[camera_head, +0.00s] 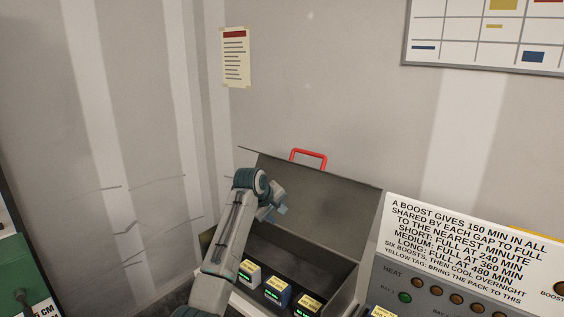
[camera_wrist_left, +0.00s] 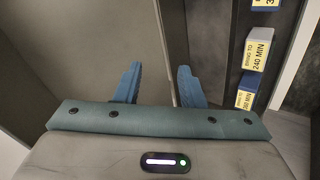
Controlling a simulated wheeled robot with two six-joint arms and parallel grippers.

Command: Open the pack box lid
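The pack box (camera_head: 345,297) is a dark grey box on the bench. Its lid (camera_head: 330,195) stands raised and leans back, with a red handle (camera_head: 309,158) on its top edge. My left gripper (camera_head: 276,211) is in front of the lid's inner face, at its left part, below and left of the handle. In the left wrist view its two blue fingers (camera_wrist_left: 158,85) are apart with nothing between them, and the plain lid surface (camera_wrist_left: 75,50) is behind them. I cannot tell whether a finger touches the lid. My right gripper is in neither view.
Several labelled packs sit in the box: a white one (camera_head: 250,272), a blue one (camera_head: 278,291) and a dark one (camera_head: 304,307). A control panel with a sign (camera_head: 470,240) stands to the right. A green device (camera_head: 25,270) is at far left. A wall rises behind.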

